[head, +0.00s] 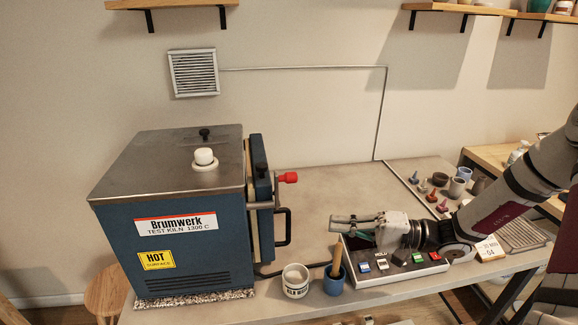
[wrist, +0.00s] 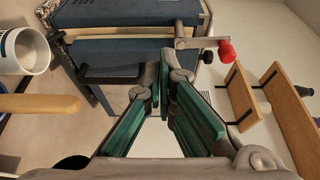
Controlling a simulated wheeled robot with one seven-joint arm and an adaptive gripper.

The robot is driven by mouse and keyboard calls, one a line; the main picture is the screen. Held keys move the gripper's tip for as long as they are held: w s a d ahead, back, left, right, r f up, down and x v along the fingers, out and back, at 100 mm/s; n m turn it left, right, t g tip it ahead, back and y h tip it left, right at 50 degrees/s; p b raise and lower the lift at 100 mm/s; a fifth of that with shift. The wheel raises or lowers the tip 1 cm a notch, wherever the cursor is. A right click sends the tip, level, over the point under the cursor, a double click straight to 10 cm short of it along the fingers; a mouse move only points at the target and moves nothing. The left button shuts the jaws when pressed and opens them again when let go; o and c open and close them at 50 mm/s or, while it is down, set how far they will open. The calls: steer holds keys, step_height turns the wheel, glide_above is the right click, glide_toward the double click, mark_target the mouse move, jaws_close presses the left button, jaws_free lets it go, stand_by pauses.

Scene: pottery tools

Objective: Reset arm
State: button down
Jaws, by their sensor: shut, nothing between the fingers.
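My gripper (head: 334,219) is shut and empty, held level above the table just over the back edge of the control box. Its fingers point left toward the kiln. In the wrist view my gripper (wrist: 160,80) shows its green-padded fingers meeting at the tips, with the kiln (wrist: 125,20) beyond them. The blue kiln (head: 185,205) stands at the left of the table, its door on the right side with a black handle (head: 284,227) and a red-knobbed lever (head: 288,178). The red knob also shows in the wrist view (wrist: 226,51).
A control box (head: 410,273) with coloured switches lies under my gripper. A white mug (head: 295,281) and a blue cup (head: 333,282) holding a wooden-handled tool stand left of it. Small pots and tools (head: 440,182) stand at the back right. The table (head: 320,190) behind is clear.

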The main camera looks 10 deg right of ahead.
steer(key=s+a+r+n+g+h, duration=0.2)
steer(key=s+a+g+h, duration=0.1)
steer(key=s+g+h, duration=0.15)
steer(key=s+a+r+n+g+h, duration=0.2)
steer(key=s+a+r+g+h, duration=0.15)
steer(key=s, duration=0.25)
steer(key=s+d+r+t+h, duration=0.3)
steer(key=s+r+h, duration=0.1)
steer(key=s+r, duration=0.1)
steer(key=s+d+r+t+h, duration=0.2)
steer(key=s+r+t+h, duration=0.2)
steer(key=s+r+h, duration=0.1)
steer(key=shift+d+r, duration=0.4)
steer(key=shift+r, duration=0.5)
